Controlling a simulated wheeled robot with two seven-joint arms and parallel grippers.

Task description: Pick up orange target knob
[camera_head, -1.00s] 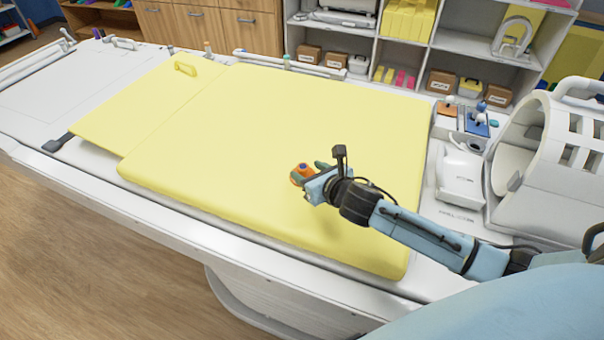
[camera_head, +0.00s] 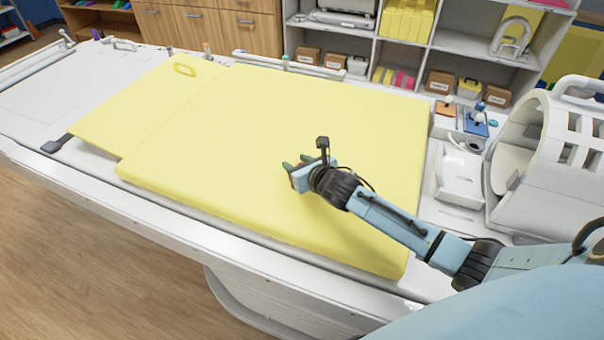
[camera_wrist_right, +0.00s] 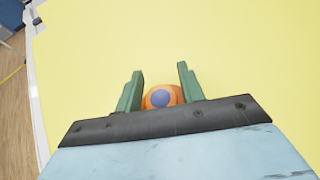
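The orange knob (camera_wrist_right: 162,97) is a small round piece with a blue-purple centre. In the right wrist view it sits between the two green fingers of my right gripper (camera_wrist_right: 160,68), close to the gripper's dark front plate, which hides its lower part. The fingers stand apart on either side of it, with no clear squeeze visible. In the head view my right gripper (camera_head: 296,163) is low over the yellow mat (camera_head: 220,190), and its body hides most of the knob. My left gripper is not in view.
The yellow mat is wide and bare around the gripper. A white ring-shaped scanner (camera_head: 545,150) stands at the right, beside small coloured items. Shelves with boxes (camera_head: 440,83) are at the back.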

